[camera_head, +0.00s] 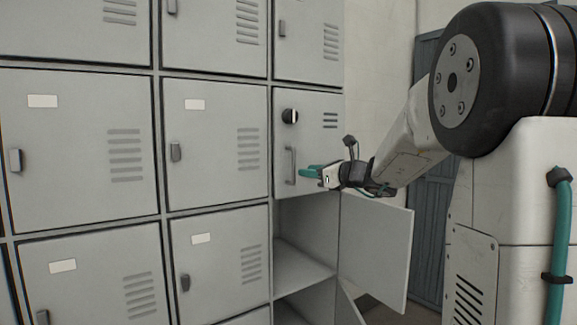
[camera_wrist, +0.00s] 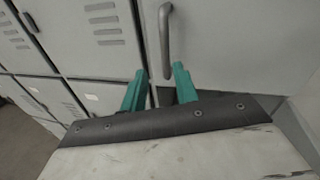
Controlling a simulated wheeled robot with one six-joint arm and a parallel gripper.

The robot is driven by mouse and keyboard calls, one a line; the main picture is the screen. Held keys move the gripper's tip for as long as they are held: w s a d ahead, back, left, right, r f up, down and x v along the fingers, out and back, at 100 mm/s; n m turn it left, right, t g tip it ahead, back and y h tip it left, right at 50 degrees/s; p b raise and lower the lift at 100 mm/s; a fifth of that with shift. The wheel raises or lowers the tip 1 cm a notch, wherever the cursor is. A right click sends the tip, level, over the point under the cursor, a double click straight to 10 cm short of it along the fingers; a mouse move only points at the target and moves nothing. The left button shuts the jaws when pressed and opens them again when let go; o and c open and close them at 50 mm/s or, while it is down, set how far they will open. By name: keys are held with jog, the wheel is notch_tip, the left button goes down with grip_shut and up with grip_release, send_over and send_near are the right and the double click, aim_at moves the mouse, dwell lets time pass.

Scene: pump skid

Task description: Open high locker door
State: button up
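The high locker door (camera_head: 306,140) is grey and shut in the right column. It has a vertical bar handle (camera_head: 290,166), a dark round knob above it and vent slots at upper right. My gripper (camera_head: 308,172) is just right of the handle, with teal fingers pointing toward the door. The handle (camera_wrist: 165,40) shows ahead of the fingers, above the gap between the tips. I cannot tell whether a fingertip touches it.
Below the high locker, a compartment (camera_head: 300,262) stands open, with its door (camera_head: 376,250) swung out to the right under my arm. Other shut lockers (camera_head: 80,150) fill the left. A blue-grey door (camera_head: 425,240) stands behind my arm.

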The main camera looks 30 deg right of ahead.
aim_at(294, 179)
jog(key=w, duration=0.2)
jog(key=w+m, duration=0.1)
jog(key=w, duration=0.2)
jog(key=w+a+r+m, duration=0.1)
jog(key=w, duration=0.1)
jog(key=shift+w+a+t+h, duration=0.1)
jog(key=shift+w+t+h, duration=0.2)
jog(key=shift+w, duration=0.1)
grip_shut()
